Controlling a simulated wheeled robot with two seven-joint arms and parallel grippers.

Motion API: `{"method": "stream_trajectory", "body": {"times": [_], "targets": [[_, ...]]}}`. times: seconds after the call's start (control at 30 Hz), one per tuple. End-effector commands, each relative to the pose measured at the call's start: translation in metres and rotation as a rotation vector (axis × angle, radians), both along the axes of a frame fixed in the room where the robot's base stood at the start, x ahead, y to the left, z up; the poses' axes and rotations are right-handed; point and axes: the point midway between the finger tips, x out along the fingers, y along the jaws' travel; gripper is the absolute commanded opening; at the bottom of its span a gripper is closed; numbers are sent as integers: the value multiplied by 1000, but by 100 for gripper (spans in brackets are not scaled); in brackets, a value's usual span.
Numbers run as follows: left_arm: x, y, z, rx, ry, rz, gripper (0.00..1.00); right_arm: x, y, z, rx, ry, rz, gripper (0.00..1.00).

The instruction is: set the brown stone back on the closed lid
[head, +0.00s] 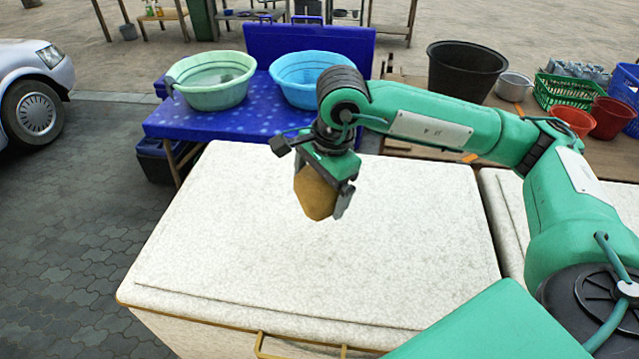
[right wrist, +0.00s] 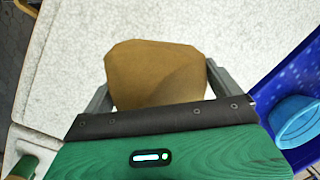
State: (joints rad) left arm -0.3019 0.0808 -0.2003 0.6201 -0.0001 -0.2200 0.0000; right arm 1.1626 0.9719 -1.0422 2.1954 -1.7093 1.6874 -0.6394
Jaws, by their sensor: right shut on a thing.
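The brown stone (head: 315,192) is held in my right gripper (head: 322,196), above the middle of the lid in the head view. The right wrist view shows the stone (right wrist: 156,75) between both fingers of the right gripper (right wrist: 158,88), with the pale lid (right wrist: 240,30) behind it. The closed lid (head: 400,260) is a wide, white, speckled slab on a box with a brass handle (head: 300,348) at its front. Its top is bare. I cannot tell the exact gap between stone and lid. My left gripper is not in view.
A blue table (head: 220,124) behind the lid bears a green basin (head: 212,80) and a blue basin (head: 300,78). A black tub (head: 465,70), red pots (head: 610,118) and a green crate (head: 570,90) stand at the back right. A second white lid (head: 505,205) adjoins on the right.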

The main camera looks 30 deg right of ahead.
Motion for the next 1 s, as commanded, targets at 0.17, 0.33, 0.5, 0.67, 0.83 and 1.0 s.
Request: {"method": "stream_trajectory", "body": {"times": [0.17, 0.33, 0.5, 0.67, 0.83, 1.0], "targets": [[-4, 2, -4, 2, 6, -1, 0, 0, 0, -9, 0, -2, -1, 34], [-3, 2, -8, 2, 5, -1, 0, 0, 0, -24, 1, -2, -1, 34], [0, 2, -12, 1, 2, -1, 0, 0, 0, -41, 1, -2, -1, 34], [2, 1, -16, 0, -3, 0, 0, 0, 0, -57, 0, -3, -1, 34], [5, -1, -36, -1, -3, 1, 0, 1, 0, -77, 1, -4, 0, 34], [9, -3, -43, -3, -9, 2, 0, 1, 0, -84, 1, -4, 0, 34]]}}
